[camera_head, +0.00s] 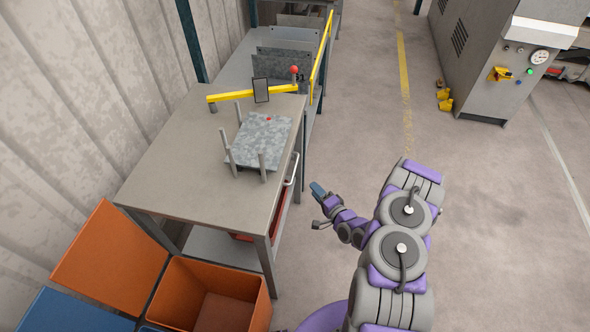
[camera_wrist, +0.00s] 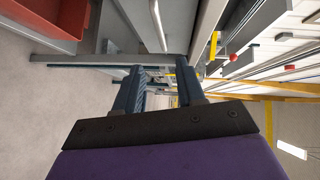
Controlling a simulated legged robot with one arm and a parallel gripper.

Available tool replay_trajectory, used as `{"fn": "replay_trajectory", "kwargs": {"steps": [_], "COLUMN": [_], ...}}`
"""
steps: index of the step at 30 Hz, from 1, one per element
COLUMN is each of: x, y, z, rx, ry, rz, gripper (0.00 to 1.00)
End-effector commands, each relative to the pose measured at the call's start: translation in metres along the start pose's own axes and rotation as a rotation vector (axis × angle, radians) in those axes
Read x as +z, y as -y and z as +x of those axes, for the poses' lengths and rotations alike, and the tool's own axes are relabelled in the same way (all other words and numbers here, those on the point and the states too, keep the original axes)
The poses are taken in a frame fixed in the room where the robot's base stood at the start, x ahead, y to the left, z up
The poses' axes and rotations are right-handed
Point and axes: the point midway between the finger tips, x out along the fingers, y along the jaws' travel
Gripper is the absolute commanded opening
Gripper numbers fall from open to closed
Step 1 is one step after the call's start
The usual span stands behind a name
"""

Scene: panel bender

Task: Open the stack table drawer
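The stack table (camera_head: 180,150) stands at the left in the head view, with a grey sheet stack (camera_head: 262,140) between upright posts on its top. The drawer's pale bar handle (camera_head: 293,170) is on the table's right side, and the drawer looks shut. In the wrist view the handle (camera_wrist: 158,22) is at the top, ahead of the fingers. My gripper (camera_head: 317,207) is beside that side of the table, right of and below the handle in the head view, apart from it. Its two blue fingers show in the wrist view (camera_wrist: 160,78), spread with an empty gap between them.
Orange bins (camera_head: 215,295) stand on the floor at the table's near end. A red container (camera_wrist: 45,15) sits low under the table. A yellow rail (camera_head: 322,55) runs along the farther table. A grey machine (camera_head: 500,60) stands at the far right.

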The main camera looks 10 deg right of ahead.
Motion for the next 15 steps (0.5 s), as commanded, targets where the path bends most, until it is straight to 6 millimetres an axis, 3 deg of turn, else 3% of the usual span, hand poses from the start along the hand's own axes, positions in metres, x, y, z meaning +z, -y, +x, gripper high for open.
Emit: {"fn": "replay_trajectory", "kwargs": {"steps": [15], "x": [0.002], "y": [-0.001], "z": [0.086], "rx": [-0.002], "ry": [0.004], "rz": [-0.008], "gripper": [0.39]}}
